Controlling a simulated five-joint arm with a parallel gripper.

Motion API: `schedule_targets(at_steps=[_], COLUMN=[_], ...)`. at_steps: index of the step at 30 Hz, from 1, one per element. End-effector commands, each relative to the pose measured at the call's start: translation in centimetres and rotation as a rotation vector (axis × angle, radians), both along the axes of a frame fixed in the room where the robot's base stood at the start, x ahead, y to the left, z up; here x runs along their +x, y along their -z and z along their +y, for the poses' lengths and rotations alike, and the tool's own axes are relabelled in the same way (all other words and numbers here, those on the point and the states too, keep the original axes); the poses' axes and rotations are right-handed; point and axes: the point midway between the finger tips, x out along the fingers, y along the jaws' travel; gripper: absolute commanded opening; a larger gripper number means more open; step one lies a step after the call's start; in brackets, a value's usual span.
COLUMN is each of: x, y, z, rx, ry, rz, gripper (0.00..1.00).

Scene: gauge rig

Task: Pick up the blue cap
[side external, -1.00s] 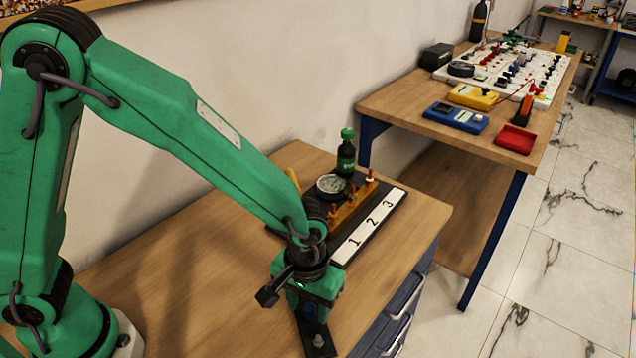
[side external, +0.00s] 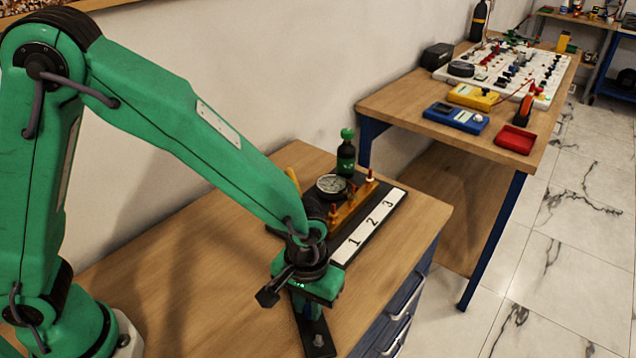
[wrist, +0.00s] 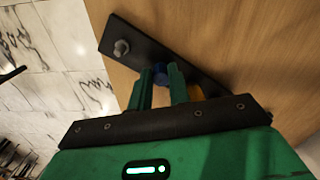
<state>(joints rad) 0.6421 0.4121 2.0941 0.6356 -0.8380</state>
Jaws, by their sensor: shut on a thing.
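The blue cap (wrist: 160,75) shows in the wrist view between the two green fingers of my gripper (wrist: 161,82). The fingers are shut on it, and they hide part of its sides. A black plate (wrist: 133,32) lies on the wooden bench under the gripper, with a grey bolt (wrist: 121,47) near one end. In the side view my gripper (side external: 307,298) is over the same plate (side external: 313,328). The cap cannot be made out there. How far the cap is above the plate is hard to tell.
Behind the gripper on the bench stands a black base with a white strip (side external: 370,228) numbered 1 to 3, red-topped orange fittings and a round gauge (side external: 331,186). A green-topped bottle (side external: 346,155) stands behind it. Bare wood (side external: 190,270) lies to the left.

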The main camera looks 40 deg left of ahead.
Motion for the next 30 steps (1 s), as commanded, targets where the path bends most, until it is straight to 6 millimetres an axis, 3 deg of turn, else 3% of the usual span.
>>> schedule_targets(at_steps=[8, 15, 30], x=[0.1, 0.1, -8.0], y=[-1.2, -4.2, -9.2], z=[-0.1, -0.1, -3.4], rx=[-0.003, -0.003, -0.003], ry=[0.0, 0.0, 0.005], rz=[-0.003, -0.005, -0.003], gripper=[0.0, 0.0, 0.0])
